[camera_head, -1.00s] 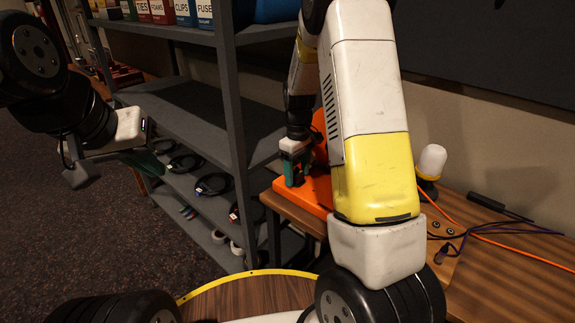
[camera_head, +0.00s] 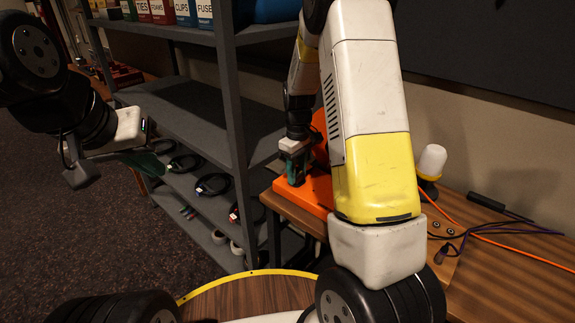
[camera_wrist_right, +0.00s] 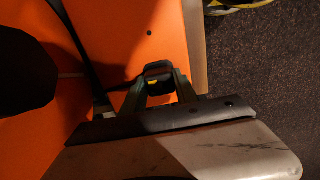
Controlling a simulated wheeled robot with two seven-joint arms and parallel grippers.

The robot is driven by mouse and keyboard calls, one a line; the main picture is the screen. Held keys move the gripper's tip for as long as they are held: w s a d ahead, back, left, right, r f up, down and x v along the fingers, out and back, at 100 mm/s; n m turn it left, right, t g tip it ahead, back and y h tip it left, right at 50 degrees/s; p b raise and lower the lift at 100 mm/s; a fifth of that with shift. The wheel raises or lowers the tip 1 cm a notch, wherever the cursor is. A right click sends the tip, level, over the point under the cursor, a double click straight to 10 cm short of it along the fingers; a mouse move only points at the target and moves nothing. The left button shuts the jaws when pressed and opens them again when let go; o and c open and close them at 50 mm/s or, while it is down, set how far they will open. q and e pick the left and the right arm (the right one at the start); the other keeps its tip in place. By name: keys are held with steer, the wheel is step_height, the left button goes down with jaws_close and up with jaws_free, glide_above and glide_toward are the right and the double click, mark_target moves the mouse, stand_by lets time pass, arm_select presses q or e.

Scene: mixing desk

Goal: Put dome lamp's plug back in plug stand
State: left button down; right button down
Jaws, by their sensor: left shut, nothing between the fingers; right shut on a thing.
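The orange plug stand (camera_head: 318,190) sits on the wooden desk, with a flat base and an upright orange part behind my right arm. My right gripper (camera_head: 295,172) points down close over the base. In the right wrist view, my right gripper (camera_wrist_right: 160,84) is shut on a small dark piece with a yellow spot, apparently the plug (camera_wrist_right: 158,68), over the orange surface. I cannot tell whether the plug is seated. The dome lamp (camera_head: 432,160), a white dome with a yellow collar, stands at the back of the desk. My left gripper (camera_head: 150,164) is shut and empty at the left.
A grey shelf unit (camera_head: 226,110) with coiled cables stands left of the desk (camera_head: 510,275). Orange and purple cables (camera_head: 500,232) and a black connector (camera_head: 487,202) lie on the right of the desk. A dark round shape (camera_wrist_right: 22,75) covers part of the stand in the right wrist view.

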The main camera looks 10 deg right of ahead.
mark_target(297, 172)
steer(key=shift+r, duration=0.15)
steer(key=shift+r, duration=2.85)
